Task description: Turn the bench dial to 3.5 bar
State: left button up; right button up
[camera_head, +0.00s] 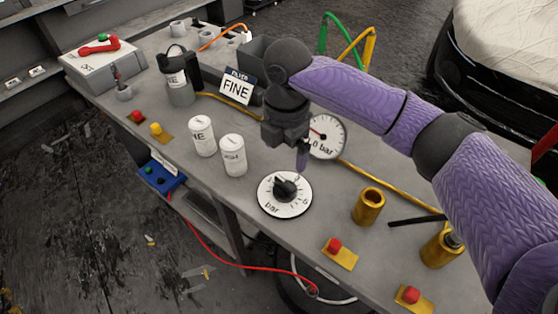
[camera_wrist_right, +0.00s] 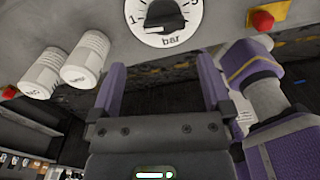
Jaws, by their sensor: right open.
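The bench dial (camera_head: 285,194) is a round white plate with a black knob, numbers and the word "bar", lying on the grey bench near its front edge. It also shows at the top of the right wrist view (camera_wrist_right: 165,20), with the knob in its middle. My right gripper (camera_head: 303,160) is above and just behind the dial in the head view, pointing down. In the right wrist view its two purple fingers (camera_wrist_right: 170,85) stand apart with nothing between them. A white gauge (camera_head: 326,136) marked "bar" is behind the gripper and partly hidden by it. My left gripper is not in view.
Two white canisters (camera_head: 232,155) stand left of the dial. Brass cups (camera_head: 369,206) and a red button (camera_head: 334,245) are on its right. A yellow hose (camera_head: 385,183) runs along the bench. A "FINE" sign (camera_head: 237,88) stands behind. A car (camera_head: 510,60) is at far right.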

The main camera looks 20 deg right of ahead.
aim_at(285, 182)
jog(key=f, duration=0.2)
jog(key=f+b, duration=0.1)
jog(key=f, duration=0.2)
jog(key=f+b, duration=0.1)
jog(key=f, duration=0.2)
jog(key=shift+s, duration=0.3)
jog(key=shift+f, duration=0.35)
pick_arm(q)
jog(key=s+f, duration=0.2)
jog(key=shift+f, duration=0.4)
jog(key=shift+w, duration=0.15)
